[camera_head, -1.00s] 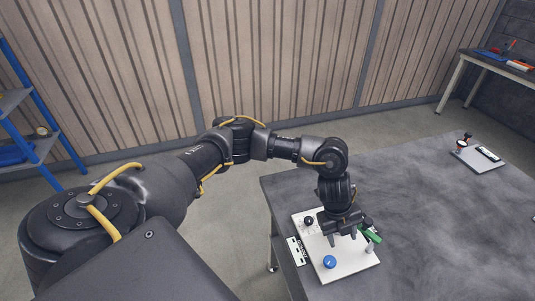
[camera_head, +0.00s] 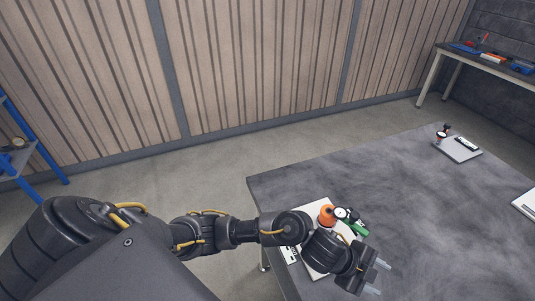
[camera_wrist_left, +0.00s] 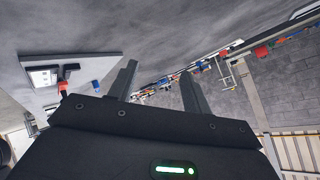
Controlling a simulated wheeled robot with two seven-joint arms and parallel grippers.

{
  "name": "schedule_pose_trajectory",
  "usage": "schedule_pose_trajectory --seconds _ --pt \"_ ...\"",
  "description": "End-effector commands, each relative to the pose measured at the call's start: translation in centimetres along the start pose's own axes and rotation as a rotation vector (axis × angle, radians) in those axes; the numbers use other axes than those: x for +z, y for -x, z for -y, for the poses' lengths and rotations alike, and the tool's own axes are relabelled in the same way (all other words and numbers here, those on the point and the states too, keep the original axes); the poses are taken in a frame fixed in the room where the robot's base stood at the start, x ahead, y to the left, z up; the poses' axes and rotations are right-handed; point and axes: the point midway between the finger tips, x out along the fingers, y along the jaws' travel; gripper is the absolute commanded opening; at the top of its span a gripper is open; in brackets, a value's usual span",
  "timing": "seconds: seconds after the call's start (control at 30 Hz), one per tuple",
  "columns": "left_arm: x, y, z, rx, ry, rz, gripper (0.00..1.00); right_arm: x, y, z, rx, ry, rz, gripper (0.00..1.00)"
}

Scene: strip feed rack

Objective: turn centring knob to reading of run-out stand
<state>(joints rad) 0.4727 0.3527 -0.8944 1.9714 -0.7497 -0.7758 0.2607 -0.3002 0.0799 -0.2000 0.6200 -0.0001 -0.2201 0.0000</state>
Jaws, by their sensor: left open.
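A white board (camera_head: 313,207) lies near the table's left edge, partly behind my left arm. On it stand an orange round part (camera_head: 327,214), a white-faced dial (camera_head: 341,212) and a green part (camera_head: 357,229). No blue knob shows on this board now; my arm covers much of it. My left gripper (camera_head: 378,278) is open and empty, to the right of the board. Its two fingers also show apart in the left wrist view (camera_wrist_left: 158,88). That view shows a pale board (camera_wrist_left: 85,68) with a display, a red and dark part and a blue knob (camera_wrist_left: 96,86).
A second small board (camera_head: 457,150) with a red and black part and a dark display lies at the table's back right. Another white board (camera_head: 526,203) is cut off at the right edge. The middle of the grey table (camera_head: 400,190) is clear.

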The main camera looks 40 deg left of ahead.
Motion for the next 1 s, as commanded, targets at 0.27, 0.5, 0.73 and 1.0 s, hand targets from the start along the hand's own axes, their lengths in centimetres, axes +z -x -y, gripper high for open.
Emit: schedule_pose_trajectory --seconds 0.27,0.5,0.73,1.0 --pt "1.8 1.6 -0.6 -0.145 0.288 0.064 0.49 0.0 -0.1 0.0 0.0 0.0 0.0 0.0" --pt "5.9 4.2 -2.3 -0.234 0.545 0.182 0.49 0.0 -0.1 0.0 0.0 0.0 0.0 0.0" --pt "9.5 6.5 -4.5 -0.277 0.724 0.29 0.49 0.0 -0.2 0.0 0.0 0.0 0.0 0.0" --pt "13.1 9.3 -7.9 -0.303 0.901 0.412 0.49 0.0 -0.2 0.0 0.0 0.0 0.0 0.0"
